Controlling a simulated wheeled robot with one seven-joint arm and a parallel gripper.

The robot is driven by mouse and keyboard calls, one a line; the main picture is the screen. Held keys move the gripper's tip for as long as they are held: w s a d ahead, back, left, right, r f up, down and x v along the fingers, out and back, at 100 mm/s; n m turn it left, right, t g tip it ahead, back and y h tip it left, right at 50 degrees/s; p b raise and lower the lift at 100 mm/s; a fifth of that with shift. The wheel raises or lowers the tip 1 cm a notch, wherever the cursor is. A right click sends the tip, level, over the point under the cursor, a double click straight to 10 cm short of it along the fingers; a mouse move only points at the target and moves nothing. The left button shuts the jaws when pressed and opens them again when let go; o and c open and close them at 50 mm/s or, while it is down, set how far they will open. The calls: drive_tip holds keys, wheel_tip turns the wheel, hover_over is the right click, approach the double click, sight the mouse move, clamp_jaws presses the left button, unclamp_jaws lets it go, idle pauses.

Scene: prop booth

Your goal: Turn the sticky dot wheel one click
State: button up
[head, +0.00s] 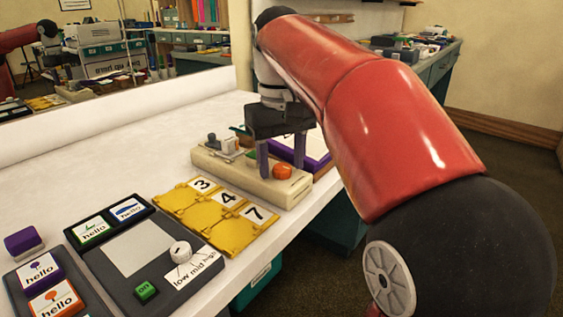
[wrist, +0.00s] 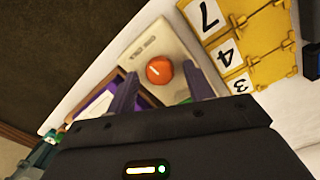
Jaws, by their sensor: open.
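The wheel appears to be the round orange knob (head: 282,172) on the right end of a long beige base (head: 235,178). In the wrist view the orange knob (wrist: 160,69) shows a short pale line on its face. My gripper (head: 281,165) is open, pointing down over the right end of the base. In the wrist view my gripper (wrist: 160,76) has its two purple fingers on either side of the knob's line, with visible gaps. I cannot tell whether the fingertips are level with the knob. Nothing is held.
A yellow hinged panel (head: 197,218) with cards 3, 4 and 7 lies in front of the base. A purple-edged tray (head: 316,163) lies behind it by the table edge. A dark panel (head: 110,265) with a white dial (head: 180,251) stands at front left. The white table (head: 90,170) is clear behind.

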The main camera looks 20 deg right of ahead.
drive_tip(key=c, duration=1)
drive_tip(key=shift+o, duration=0.2)
drive_tip(key=n+p, duration=0.2)
drive_tip(key=n, duration=0.2)
drive_tip(key=shift+r+p, duration=0.1)
drive_tip(key=shift+p, duration=0.2)
drive_tip(key=n+p, duration=0.1)
drive_tip(key=n, duration=0.3)
drive_tip(key=shift+n, duration=0.3)
drive_tip(key=n, duration=0.9)
